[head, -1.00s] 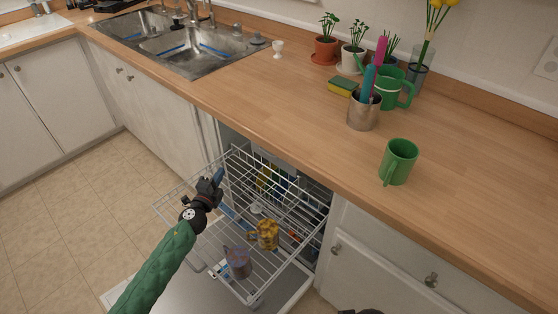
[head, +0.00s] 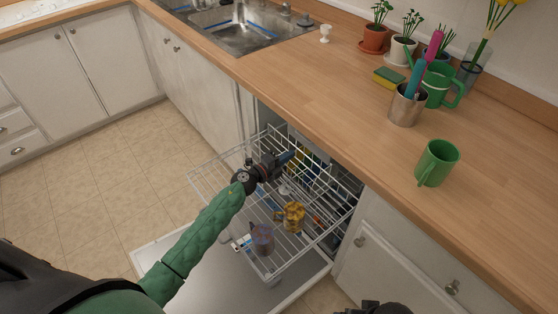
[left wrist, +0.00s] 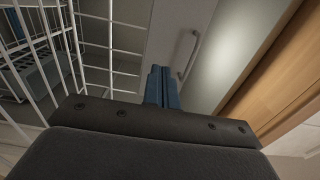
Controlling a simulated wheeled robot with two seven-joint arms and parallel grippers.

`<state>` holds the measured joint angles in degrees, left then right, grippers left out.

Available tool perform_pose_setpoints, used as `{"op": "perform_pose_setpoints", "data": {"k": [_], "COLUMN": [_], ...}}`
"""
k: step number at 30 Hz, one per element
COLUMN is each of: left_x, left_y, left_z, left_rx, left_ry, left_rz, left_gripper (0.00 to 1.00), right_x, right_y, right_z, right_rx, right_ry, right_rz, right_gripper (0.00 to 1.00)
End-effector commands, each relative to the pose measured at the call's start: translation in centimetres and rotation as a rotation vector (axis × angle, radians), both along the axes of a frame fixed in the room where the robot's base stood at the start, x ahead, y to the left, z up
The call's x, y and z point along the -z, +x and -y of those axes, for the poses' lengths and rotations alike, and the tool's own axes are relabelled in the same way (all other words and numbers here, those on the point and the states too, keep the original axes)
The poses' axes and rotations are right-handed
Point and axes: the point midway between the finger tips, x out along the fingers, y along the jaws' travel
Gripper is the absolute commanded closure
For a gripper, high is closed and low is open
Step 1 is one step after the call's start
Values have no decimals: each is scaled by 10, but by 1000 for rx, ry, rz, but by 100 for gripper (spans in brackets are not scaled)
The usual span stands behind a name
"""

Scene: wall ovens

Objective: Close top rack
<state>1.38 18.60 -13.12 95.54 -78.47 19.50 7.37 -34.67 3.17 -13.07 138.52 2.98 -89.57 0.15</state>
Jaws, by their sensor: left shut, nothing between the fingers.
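The top rack (head: 218,160) is a white wire rack pulled out of the dishwasher under the counter, above the lowered door (head: 165,248). A yellow patterned mug (head: 291,214) and a greyish-purple mug (head: 262,238) show within the rack's outline. My left gripper (head: 288,158) is over the rack, pointing toward the dishwasher opening. Its blue fingers (left wrist: 162,88) are shut with nothing between them. In the left wrist view, rack wires (left wrist: 62,50) are to the left of the fingers; I cannot tell if they touch. Only a dark part of my right gripper (head: 370,307) shows at the bottom edge.
The wooden counter (head: 330,100) overhangs the dishwasher. On it are a green mug (head: 437,163), a metal utensil holder (head: 407,104) and potted plants. A white cabinet (head: 400,255) stands right of the dishwasher. The tiled floor (head: 90,180) at left is clear.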

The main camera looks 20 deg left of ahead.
Motion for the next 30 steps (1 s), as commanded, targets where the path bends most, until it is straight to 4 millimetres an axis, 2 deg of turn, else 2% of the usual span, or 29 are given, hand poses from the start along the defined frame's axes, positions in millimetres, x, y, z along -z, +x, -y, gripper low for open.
{"op": "perform_pose_setpoints", "data": {"k": [6,12,30], "left_x": [-2,-1,0], "left_y": [32,50,57], "left_z": [22,33,38], "left_rx": [0,-1,0], "left_ry": [-1,-1,1], "left_rz": [0,0,1], "left_gripper": [100,100,100], "right_x": [-8,-12,-15], "right_y": [-3,-7,-6], "right_z": [6,10,11], "right_rx": [6,8,12], "right_ry": [-14,-25,-26], "right_rz": [-18,-35,-33], "right_gripper": [14,14,14]}}
